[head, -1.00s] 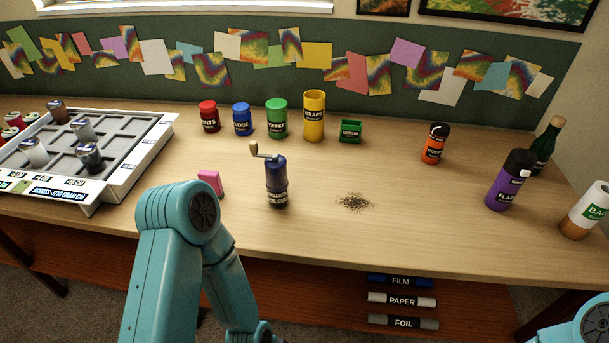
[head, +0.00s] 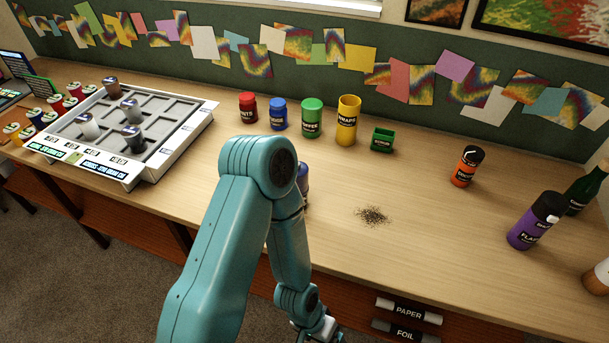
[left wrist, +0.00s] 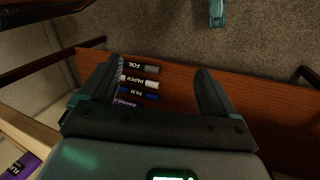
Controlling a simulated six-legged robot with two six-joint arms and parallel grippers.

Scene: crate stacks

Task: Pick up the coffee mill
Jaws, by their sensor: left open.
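The coffee mill stands on the wooden table in the head view, mostly hidden behind my left arm. My left gripper (head: 322,334) is at the bottom edge of the head view, in front of the table and apart from the mill. In the left wrist view its two fingers (left wrist: 158,66) are spread with nothing between them. The mill does not show in that view. My right gripper is in neither view.
Red, blue, green and yellow canisters (head: 347,121) stand behind the mill. Spilled grounds (head: 373,216) lie to its right. A white tray (head: 194,122) is at left. An orange jar (head: 466,167) and purple flask (head: 536,221) stand right. Labelled rolls (left wrist: 138,82) sit on the lower shelf.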

